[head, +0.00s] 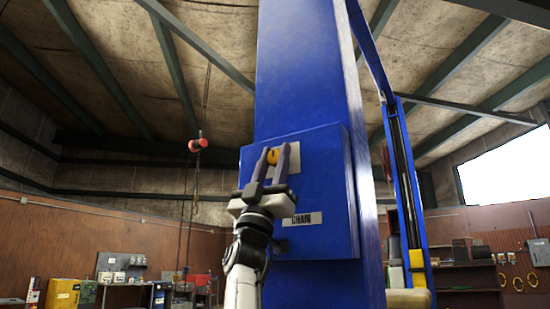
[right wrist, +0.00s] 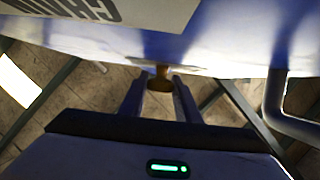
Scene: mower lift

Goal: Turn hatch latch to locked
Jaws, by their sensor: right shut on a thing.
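My right gripper (head: 274,151) reaches up from below, with one finger on each side of the latch. It is shut on the latch. In the right wrist view the latch (right wrist: 160,79) shows as a brownish-yellow stub between the two fingertips of the right gripper (right wrist: 159,80). The fingers hide part of the latch, and I cannot tell its exact turn angle. My left gripper is in neither view.
A "CHAIN" label (head: 302,219) sits on the hatch box below the latch. The box is on a tall blue lift column (head: 305,70). A second blue post (head: 408,180) stands at the right. An orange hook block (head: 198,142) hangs at the left.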

